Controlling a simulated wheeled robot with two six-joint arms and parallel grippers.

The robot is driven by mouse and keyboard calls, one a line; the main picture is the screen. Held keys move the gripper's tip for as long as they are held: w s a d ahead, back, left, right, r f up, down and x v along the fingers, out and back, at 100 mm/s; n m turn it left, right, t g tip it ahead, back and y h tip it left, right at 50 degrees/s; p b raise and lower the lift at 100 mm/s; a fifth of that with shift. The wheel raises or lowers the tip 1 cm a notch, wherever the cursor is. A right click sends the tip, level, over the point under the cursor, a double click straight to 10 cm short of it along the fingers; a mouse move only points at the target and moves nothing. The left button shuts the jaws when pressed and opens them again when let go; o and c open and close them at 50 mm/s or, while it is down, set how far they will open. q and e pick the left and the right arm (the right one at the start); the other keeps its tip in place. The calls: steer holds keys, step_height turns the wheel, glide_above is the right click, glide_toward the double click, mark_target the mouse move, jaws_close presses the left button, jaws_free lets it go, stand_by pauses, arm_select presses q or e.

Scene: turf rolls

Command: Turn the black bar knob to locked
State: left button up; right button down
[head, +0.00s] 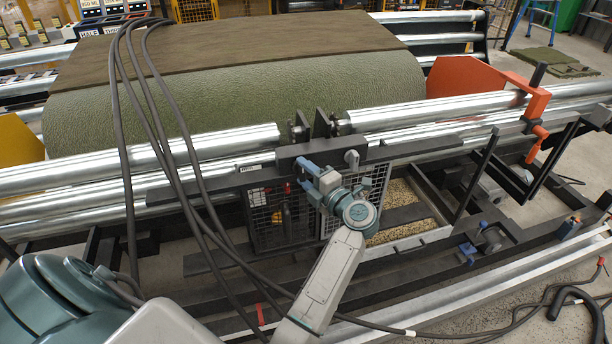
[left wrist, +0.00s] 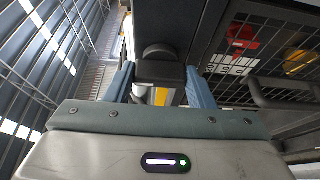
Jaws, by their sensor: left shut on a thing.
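The black bar knob (left wrist: 160,71) sits on a round black boss in the left wrist view, below a dark beam. My left gripper (left wrist: 160,80) has one blue finger on each side of the knob and is shut on it. In the head view my left gripper (head: 308,176) is at the front of the dark beam (head: 220,181), and the knob is mostly hidden by the fingers. I cannot read a locked mark or tell the knob's setting. My right gripper is not in view.
A large green turf roll (head: 250,98) lies behind shiny steel rollers (head: 430,109). Black cables (head: 165,150) hang across the left side. An orange bracket (head: 475,78) stands at the right. A mesh cage (head: 285,212) is below the beam.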

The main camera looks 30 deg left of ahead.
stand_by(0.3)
arm_select(q)
steer(key=o, duration=1)
